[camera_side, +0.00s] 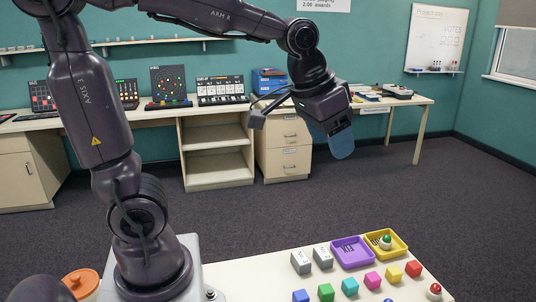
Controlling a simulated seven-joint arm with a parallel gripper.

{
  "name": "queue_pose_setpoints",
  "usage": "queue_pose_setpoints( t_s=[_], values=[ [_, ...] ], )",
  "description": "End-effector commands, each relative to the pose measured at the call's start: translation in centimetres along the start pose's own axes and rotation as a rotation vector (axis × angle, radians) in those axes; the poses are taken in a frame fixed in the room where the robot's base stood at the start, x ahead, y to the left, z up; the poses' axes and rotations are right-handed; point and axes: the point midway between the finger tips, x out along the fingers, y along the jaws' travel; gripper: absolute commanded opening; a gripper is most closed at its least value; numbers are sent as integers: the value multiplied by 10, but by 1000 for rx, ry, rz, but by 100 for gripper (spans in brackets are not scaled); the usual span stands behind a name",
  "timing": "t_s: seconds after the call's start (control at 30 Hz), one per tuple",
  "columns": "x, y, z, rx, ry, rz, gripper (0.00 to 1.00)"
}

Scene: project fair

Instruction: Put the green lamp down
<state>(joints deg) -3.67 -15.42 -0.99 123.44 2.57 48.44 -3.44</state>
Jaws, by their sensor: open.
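The green lamp (386,240), a small green dome on a pale base, is in the yellow tray (403,254) at the table's far right corner. Something dark and striped lies beside it in that tray, too small to make out. My gripper (342,147) is high above and behind the table, well apart from the lamp. Its blue fingers overlap from this side, and nothing shows between or below them. It is open.
A purple tray (369,261) adjoins the yellow one on the left. Two grey blocks (301,262) stand left of it. Several coloured cubes (350,286) line the front, with a red lamp (435,289) at right. Behind is a long bench (410,101) with panels.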

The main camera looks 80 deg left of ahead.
Motion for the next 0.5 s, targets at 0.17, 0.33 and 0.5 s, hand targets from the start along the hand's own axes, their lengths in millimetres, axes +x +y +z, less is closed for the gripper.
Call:
queue_pose_setpoints(
  t_s=[0.17, 0.33, 0.5],
  values=[
    [-29, 7, 64, 41, 53, 33, 59],
    [-34, 10, 99, 63, 75, 54, 59],
    [-34, 10, 109, 71, 80, 61, 59]
  ],
)
